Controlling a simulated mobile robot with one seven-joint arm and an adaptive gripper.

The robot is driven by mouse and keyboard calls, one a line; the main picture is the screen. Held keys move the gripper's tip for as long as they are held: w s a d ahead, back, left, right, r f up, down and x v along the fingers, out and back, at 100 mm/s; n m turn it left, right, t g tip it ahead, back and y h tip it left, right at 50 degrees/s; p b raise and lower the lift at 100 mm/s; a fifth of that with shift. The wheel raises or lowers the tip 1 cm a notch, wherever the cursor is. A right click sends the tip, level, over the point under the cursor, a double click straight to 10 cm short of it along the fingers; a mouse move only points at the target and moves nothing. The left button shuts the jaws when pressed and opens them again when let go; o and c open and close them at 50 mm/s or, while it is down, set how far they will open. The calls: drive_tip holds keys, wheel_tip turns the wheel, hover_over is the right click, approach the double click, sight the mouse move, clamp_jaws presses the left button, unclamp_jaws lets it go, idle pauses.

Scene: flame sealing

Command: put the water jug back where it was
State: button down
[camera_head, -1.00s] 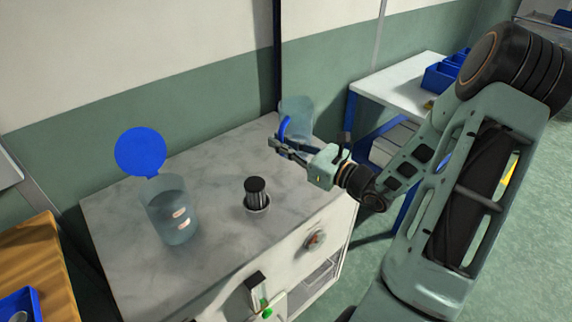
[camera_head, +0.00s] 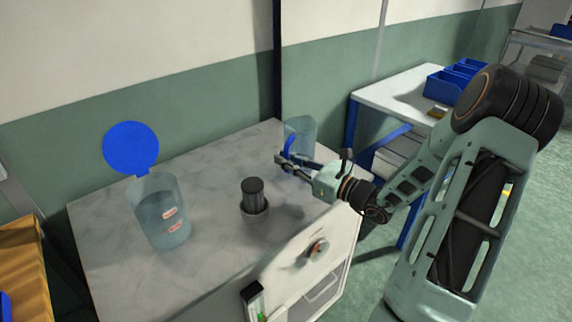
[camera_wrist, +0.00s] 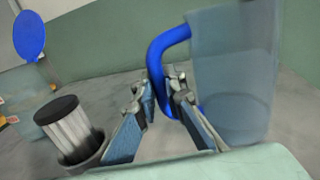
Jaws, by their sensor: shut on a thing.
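The water jug (camera_head: 302,133) is a translucent blue-grey vessel with a bright blue handle (camera_head: 289,148). It is upright at the back right corner of the grey marbled counter (camera_head: 205,165). My gripper (camera_head: 284,163) is shut on the jug's handle. In the wrist view the jug (camera_wrist: 235,75) fills the right side, and the two fingers of my gripper (camera_wrist: 160,95) are on either side of the blue handle (camera_wrist: 158,60). I cannot tell whether the jug's base touches the counter, as my gripper partly hides it.
A clear container (camera_head: 160,213) with an open round blue lid (camera_head: 131,147) stands at the counter's left. A black-topped cylinder in a holder (camera_head: 254,197) stands mid-counter, left of my gripper. A white table (camera_head: 400,92) with blue bins (camera_head: 447,86) is at right. The counter's back middle is clear.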

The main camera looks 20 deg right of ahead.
drive_tip(key=shift+f, duration=0.1)
drive_tip(key=c, duration=2)
unclamp_jaws()
drive_tip(key=shift+r, duration=0.25)
drive_tip(key=v, duration=1.2)
drive_tip(key=shift+f+p, duration=0.15)
drive_tip(key=shift+p, duration=0.15)
